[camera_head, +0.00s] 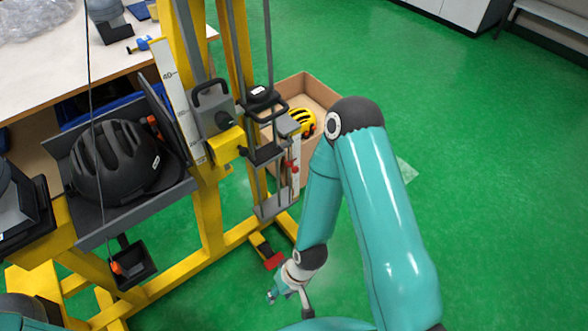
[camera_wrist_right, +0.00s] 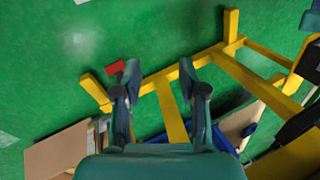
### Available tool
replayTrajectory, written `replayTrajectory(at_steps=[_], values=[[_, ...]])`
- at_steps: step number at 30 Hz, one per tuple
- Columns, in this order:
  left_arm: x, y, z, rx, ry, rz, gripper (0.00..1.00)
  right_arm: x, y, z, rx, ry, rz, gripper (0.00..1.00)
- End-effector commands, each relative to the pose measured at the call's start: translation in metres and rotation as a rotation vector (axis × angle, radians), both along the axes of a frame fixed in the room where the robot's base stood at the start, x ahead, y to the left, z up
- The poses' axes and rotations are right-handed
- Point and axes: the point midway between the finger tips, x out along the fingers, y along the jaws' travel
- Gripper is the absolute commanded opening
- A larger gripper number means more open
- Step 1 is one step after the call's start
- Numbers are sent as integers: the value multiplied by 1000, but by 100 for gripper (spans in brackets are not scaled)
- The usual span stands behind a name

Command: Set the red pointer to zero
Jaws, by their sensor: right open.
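A small red pointer (camera_head: 291,166) sits beside a narrow white scale (camera_head: 296,178) on the drop tower, in the middle of the head view. Its exact reading is too small to tell. A taller white ruler (camera_head: 172,85) marked 40 stands on the tower to its left. My right gripper (camera_head: 288,294) is low, below the tower and well away from the pointer. In the wrist view the right gripper (camera_wrist_right: 160,66) has its fingers apart with nothing between them. The pointer cannot be made out in the wrist view. My left gripper is not in view.
The yellow tower frame (camera_head: 205,215) stands on the green floor. A black helmet (camera_head: 115,165) lies on a grey tray. A cardboard box (camera_head: 330,95) holds a yellow helmet (camera_head: 303,121). A red piece (camera_head: 273,261) is at a frame foot.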

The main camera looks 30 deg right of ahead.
Motion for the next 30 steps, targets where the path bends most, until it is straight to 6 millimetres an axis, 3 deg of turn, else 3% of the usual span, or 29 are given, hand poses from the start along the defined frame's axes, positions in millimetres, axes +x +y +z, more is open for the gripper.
replayTrajectory(at_steps=[1,3,8,14,18,21,25,30], values=[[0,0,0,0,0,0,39,0,0,0,0,0,0,43],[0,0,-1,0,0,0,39,1,0,-1,-1,-3,-1,55],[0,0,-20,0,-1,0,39,19,-9,-18,-2,-65,-17,56],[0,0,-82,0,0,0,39,84,-51,-65,-20,-309,-67,56],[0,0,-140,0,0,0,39,141,-101,-93,-59,-564,-109,56],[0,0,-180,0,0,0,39,174,-142,-102,-101,-753,-133,56],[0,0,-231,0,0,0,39,203,-196,-107,-166,-990,-147,56],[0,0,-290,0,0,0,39,215,-257,-102,-256,-1260,-134,56]])
